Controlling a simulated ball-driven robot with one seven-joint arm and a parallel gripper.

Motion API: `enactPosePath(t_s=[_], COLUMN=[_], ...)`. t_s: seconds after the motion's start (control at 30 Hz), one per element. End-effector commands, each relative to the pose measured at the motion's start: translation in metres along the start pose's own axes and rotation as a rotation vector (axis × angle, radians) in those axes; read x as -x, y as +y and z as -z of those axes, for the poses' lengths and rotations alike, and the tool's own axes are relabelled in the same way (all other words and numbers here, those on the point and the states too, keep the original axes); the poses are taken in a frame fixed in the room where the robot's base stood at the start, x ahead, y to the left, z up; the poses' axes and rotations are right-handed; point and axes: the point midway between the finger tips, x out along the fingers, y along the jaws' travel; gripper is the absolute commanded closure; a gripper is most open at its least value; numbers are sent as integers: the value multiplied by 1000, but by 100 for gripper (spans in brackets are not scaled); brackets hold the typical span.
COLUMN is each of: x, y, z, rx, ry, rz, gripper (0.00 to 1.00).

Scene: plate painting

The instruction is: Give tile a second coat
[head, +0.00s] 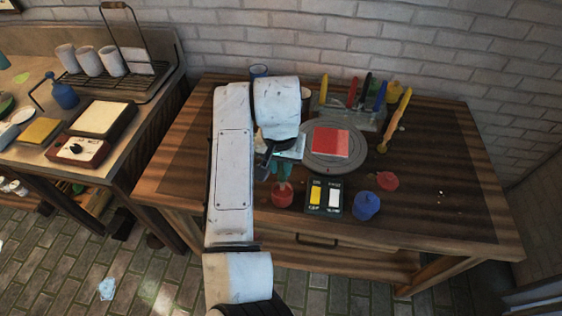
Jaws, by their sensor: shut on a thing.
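A red tile (331,141) lies flat on a round grey turntable (334,170) on the wooden workbench. My gripper (280,163) is left of the turntable, partly hidden by my own arm. It is shut on a teal tool (284,172), probably a brush, which points down. An open red pot (283,199) stands directly under the tool; I cannot tell whether the tip is inside it or just above. Part of a pale thing (292,152) shows behind my gripper.
A black panel (324,212) with yellow and white pads, a blue pot (367,206) and a red lid (387,181) stand near the front. The bench's right side is mostly clear.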

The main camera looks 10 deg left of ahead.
Motion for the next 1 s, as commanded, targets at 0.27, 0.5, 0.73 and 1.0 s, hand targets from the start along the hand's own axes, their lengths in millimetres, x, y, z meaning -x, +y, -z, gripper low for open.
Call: enactPosePath(t_s=[0.27,0.5,0.73,1.0], x=[-11,-19,-28,-32], y=[0,0,1,0], z=[-1,-2,-2,-3], rx=[0,-1,-1,-1], ry=[-1,0,0,0], rz=[0,0,-1,1], gripper=[98,98,98,98])
